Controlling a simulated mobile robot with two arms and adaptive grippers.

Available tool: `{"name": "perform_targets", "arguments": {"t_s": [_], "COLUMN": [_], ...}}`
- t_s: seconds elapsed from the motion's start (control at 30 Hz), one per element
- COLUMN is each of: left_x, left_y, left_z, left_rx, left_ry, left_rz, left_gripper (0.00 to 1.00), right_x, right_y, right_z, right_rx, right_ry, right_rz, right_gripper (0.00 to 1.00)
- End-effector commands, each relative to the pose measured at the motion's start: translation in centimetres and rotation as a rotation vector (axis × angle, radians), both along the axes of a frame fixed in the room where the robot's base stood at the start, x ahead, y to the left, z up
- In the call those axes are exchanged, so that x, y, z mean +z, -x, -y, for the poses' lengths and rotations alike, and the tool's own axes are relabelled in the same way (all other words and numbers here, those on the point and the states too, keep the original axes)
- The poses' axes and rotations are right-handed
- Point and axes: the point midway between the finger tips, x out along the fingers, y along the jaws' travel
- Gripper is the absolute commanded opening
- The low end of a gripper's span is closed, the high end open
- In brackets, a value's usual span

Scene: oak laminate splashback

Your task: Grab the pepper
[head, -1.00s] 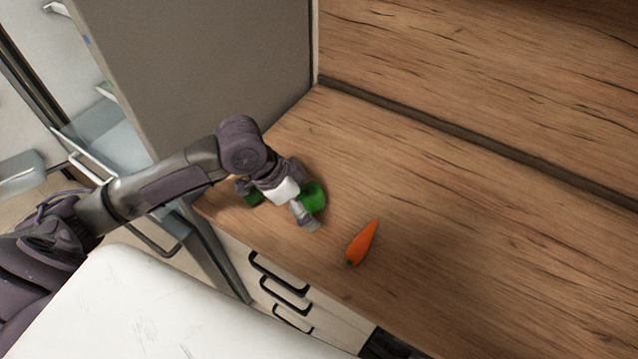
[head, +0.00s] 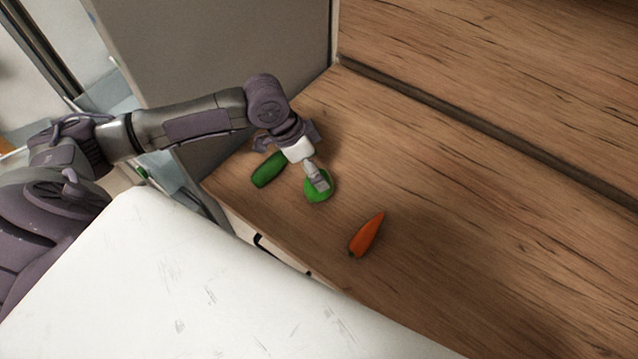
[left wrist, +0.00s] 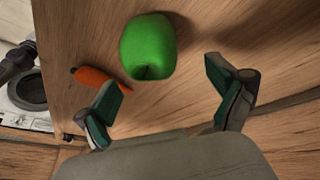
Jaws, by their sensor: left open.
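A bright green pepper (head: 314,196) sits on the wooden counter, partly hidden by my left gripper (head: 319,180) in the head view. In the left wrist view the pepper (left wrist: 148,46) shows at the top middle, beyond the fingertips and apart from them. There my left gripper (left wrist: 168,95) is open and empty, with its two fingers spread wide. My right gripper is in neither view.
An orange carrot (head: 367,235) lies on the counter right of the pepper. A dark green cucumber-like vegetable (head: 268,170) lies to its left. A grey panel (head: 240,50) stands behind at left. The counter's right side (head: 480,240) is clear.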

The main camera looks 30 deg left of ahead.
Motion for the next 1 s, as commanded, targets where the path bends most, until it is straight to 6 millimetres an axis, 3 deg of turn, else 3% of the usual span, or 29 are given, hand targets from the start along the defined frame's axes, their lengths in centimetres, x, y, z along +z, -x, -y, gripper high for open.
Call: {"name": "perform_targets", "arguments": {"t_s": [0.3,0.6,1.0], "left_x": [-4.0,-4.7,-4.7], "left_y": [0.4,0.3,0.3], "left_z": [1.4,1.6,1.6], "left_rx": [0.001,0.000,0.000], "left_ry": [0.002,-0.001,0.001], "left_rz": [-0.003,-0.001,-0.001], "left_gripper": [0.94,0.94,0.29], "right_x": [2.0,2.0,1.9], "right_y": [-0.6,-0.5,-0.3], "right_z": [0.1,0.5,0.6], "right_rx": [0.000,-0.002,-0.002], "right_ry": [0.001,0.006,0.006], "right_rz": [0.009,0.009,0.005], "right_gripper": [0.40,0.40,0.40]}}
